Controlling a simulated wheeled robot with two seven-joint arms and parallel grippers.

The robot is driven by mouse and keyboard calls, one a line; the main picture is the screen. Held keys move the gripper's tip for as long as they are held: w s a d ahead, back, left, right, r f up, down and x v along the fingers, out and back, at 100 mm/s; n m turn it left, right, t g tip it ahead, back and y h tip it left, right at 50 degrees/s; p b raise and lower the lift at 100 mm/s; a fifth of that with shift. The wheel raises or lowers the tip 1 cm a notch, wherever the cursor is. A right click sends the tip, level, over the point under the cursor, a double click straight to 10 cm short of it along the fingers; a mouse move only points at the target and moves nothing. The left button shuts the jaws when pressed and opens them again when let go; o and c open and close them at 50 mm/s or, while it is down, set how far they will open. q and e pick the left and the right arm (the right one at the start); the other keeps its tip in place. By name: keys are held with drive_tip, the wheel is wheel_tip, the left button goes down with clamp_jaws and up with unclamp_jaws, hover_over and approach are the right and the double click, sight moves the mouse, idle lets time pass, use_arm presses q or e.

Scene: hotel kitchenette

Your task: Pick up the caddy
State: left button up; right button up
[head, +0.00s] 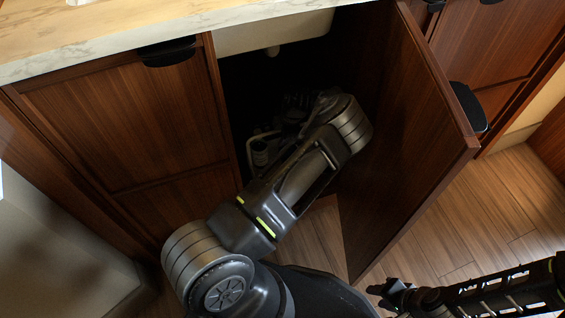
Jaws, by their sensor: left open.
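My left arm reaches into the dark, open cabinet under the sink. My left gripper (297,112) is inside it, dark against the shadow and partly hidden behind my own wrist; it is open. Greyish items (261,152) stand low in the cabinet, just left of my forearm. They may be the caddy or its contents, but shadow and my arm hide most of them. I cannot tell whether the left gripper touches them. My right gripper (381,294) is at the bottom right, outside the cabinet and away from these items; its jaw opening is unclear.
The open cabinet door (410,140) stands to the right of my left arm, with a black handle (468,107). A closed door (125,120) is on the left. The sink basin (272,32) hangs over the opening, beneath the marble counter (110,40). Wooden floor (490,215) is clear at right.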

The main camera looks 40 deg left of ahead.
idle(0.5)
use_arm(q)
clamp_jaws()
idle(1.2)
drive_tip(key=shift+r, duration=0.1)
